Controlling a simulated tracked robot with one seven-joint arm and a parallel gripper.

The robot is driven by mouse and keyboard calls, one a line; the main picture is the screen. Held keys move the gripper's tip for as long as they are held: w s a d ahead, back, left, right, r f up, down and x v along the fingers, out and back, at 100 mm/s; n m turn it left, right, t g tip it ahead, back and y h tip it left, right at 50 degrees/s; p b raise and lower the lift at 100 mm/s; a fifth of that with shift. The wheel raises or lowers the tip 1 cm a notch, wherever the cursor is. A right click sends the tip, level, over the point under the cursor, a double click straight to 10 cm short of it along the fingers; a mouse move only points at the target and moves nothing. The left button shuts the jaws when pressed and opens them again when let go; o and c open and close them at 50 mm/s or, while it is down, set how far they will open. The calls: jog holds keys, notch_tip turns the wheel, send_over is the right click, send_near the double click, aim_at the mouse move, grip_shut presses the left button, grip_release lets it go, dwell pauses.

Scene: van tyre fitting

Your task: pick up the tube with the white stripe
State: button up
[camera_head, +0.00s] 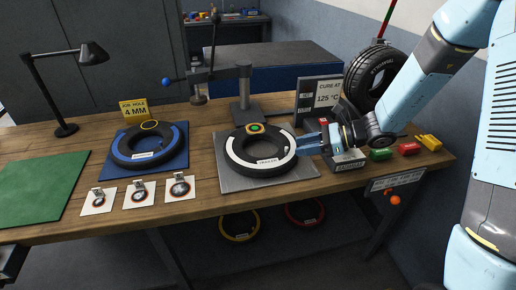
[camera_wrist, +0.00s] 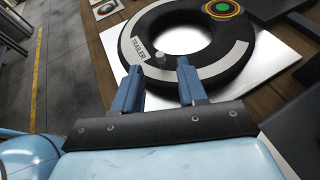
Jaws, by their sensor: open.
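The tube with the white stripe (camera_head: 238,155) is a black ring lying flat on a grey metal plate (camera_head: 228,184) in the middle of the bench. Its label reads TRAILER, and a round green, yellow and red patch (camera_head: 255,128) sits on its far side. My gripper (camera_head: 305,145) is at the tube's right side in the head view. In the wrist view my gripper (camera_wrist: 159,68) is open and empty, with its two blue fingers pointing at the tube (camera_wrist: 245,50). A small pale valve stub (camera_wrist: 160,57) shows between the fingertips. I cannot tell whether the fingers touch the tube.
A blue-striped tube (camera_head: 125,158) lies on a blue mat to the left. Small cards (camera_head: 139,193) lie along the front edge. A post stand (camera_head: 243,95) rises behind the plate. A tyre (camera_head: 370,78), a cure sign (camera_head: 319,95) and small coloured blocks (camera_head: 409,148) are at right.

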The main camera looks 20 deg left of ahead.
aim_at(286, 148)
jog(key=shift+x, duration=3)
jog(key=shift+c, duration=0.3)
grip_shut()
